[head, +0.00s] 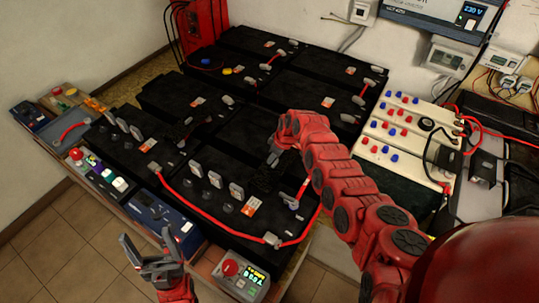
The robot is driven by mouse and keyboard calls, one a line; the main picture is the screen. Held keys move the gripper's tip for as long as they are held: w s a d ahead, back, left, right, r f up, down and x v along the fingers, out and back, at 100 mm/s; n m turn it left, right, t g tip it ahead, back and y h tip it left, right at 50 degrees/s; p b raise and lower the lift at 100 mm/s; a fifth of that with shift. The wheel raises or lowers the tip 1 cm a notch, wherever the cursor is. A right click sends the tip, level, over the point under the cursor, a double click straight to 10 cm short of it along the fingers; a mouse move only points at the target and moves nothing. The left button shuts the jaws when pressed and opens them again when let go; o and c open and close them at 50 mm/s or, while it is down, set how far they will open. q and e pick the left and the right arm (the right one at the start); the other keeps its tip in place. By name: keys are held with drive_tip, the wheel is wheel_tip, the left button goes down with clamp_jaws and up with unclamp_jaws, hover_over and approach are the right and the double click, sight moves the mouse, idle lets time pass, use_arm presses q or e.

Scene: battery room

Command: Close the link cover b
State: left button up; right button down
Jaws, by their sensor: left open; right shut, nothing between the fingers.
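Several grey tabs stand upright on the black batteries, in a left row (123,127) and a right row (214,180). They look like link covers standing open; no label is readable, so I cannot tell which one is b. My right gripper (273,157) reaches over the batteries from the right, pointing down, shut and empty. It is to the right of and behind the right row, apart from the tabs as far as I can see; the red arm hides part of the batteries. My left gripper (150,250) is open and empty, low in front of the bench's front edge.
A red cable (200,211) runs along the front battery to a terminal. A grey box with a red button (240,275) and a blue device (160,215) line the front edge. A white panel with red and blue posts (405,120) stands right. Floor is clear at lower left.

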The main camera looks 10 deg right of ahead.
sight(279, 167)
idle(0.3)
drive_tip(key=shift+s+d+r+p, duration=0.1)
drive_tip(key=shift+s+d+p, duration=0.1)
drive_tip(key=shift+p, duration=0.25)
drive_tip(key=s+d+p, duration=0.2)
drive_tip(key=p, duration=0.1)
drive_tip(key=shift+s+d+r, duration=0.1)
drive_tip(key=shift+s+d, duration=0.2)
drive_tip(key=shift+s, duration=0.1)
drive_tip(key=s+d, duration=0.5)
drive_tip(key=shift+f, duration=0.3)
drive_tip(key=shift+s+d, duration=0.1)
